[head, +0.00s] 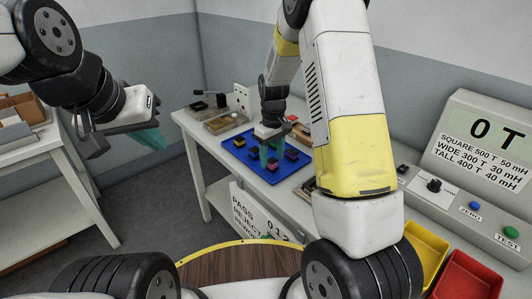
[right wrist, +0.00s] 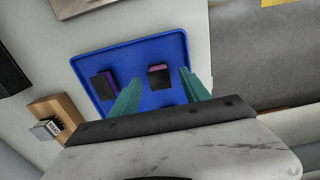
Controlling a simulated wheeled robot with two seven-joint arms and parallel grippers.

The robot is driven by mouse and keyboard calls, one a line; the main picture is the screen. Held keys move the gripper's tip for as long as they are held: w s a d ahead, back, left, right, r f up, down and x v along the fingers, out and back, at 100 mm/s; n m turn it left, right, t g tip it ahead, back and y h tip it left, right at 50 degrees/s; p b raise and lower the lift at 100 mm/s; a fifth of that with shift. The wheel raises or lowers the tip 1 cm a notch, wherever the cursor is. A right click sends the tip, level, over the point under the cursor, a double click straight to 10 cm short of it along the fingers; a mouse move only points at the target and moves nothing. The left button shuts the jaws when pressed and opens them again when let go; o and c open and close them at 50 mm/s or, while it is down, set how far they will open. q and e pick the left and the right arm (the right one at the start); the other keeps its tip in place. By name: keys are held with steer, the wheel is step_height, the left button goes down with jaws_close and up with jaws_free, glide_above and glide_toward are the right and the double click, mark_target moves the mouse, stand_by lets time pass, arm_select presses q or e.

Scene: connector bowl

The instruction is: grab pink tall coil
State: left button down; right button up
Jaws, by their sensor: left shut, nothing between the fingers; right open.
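A blue tray (head: 262,176) on the bench holds several small dark coils with coloured parts. In the right wrist view, a black coil with a pink-purple part (right wrist: 159,70) stands on the tray (right wrist: 150,104) between the spread teal fingers of my right gripper (right wrist: 160,80). A second coil with a purple side (right wrist: 104,84) is left of the left finger. In the head view my right gripper (head: 272,152) is open above the tray and hides some coils. I cannot tell its height over them. My left gripper (head: 152,142) is shut and empty, away from the tray.
A yellow-marked coil (head: 239,142) sits at the tray's left. A wooden block holding a small part (right wrist: 55,120) lies beside the tray. A test console (head: 475,150), a yellow bin (head: 425,245) and a red bin (head: 465,278) are at the right.

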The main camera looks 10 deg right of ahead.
step_height(320, 180, down, 2)
steer(key=shift+f, duration=0.2)
jaws_close()
steer(key=shift+r, duration=0.15)
